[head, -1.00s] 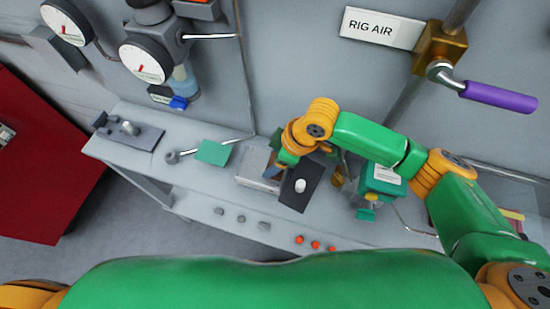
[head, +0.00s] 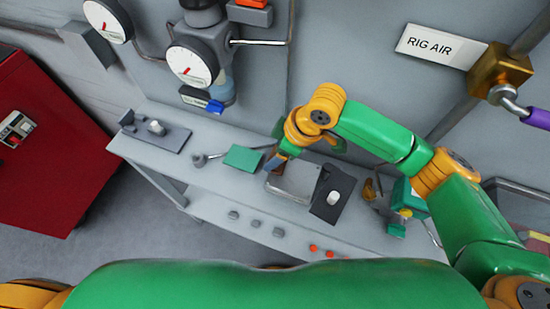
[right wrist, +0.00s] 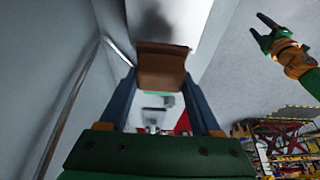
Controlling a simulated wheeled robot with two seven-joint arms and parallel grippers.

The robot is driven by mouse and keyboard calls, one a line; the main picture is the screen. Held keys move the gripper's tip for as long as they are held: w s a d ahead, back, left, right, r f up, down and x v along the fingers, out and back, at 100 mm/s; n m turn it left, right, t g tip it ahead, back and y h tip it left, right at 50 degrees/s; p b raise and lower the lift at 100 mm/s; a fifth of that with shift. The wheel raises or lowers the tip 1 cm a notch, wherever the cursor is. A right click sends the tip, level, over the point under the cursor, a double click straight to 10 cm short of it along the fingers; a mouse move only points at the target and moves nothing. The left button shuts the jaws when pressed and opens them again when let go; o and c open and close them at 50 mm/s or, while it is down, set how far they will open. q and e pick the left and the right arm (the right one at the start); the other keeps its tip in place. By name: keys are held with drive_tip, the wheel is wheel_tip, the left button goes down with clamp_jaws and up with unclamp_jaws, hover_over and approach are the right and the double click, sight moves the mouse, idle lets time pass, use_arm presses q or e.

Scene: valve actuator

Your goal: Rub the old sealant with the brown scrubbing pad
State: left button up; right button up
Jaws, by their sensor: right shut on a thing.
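My right gripper (head: 277,161) is over the bench, at the upper left edge of a pale grey metal block (head: 296,181). In the right wrist view its two blue fingers are shut on the brown scrubbing pad (right wrist: 162,68), which spans between their tips. In the head view the pad is small and mostly hidden by the gripper; I cannot tell whether it touches the block. I cannot make out the old sealant. My left gripper (right wrist: 268,36) shows only in the right wrist view, at the upper right, with its fingers apart and empty.
A green sheet (head: 243,158) lies left of the block, a black plate with a white knob (head: 332,193) right of it. A grey fixture (head: 160,138) stands at the bench's left end. Gauges (head: 188,66) hang above. A red cabinet (head: 40,150) is at left.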

drive_tip(key=v, duration=0.2)
drive_tip(key=shift+r, duration=0.4)
drive_tip(key=shift+w+a+r, duration=0.1)
drive_tip(key=shift+a+r, duration=0.05)
drive_tip(key=shift+r, duration=0.3)
drive_tip(key=shift+w+a+r, duration=0.1)
drive_tip(key=shift+a+r, duration=0.05)
drive_tip(key=shift+r, duration=0.35)
drive_tip(key=shift+s+d+r, duration=0.15)
drive_tip(key=shift+s+r, duration=0.05)
drive_tip(key=shift+r, duration=0.05)
drive_tip(key=shift+w, duration=0.1)
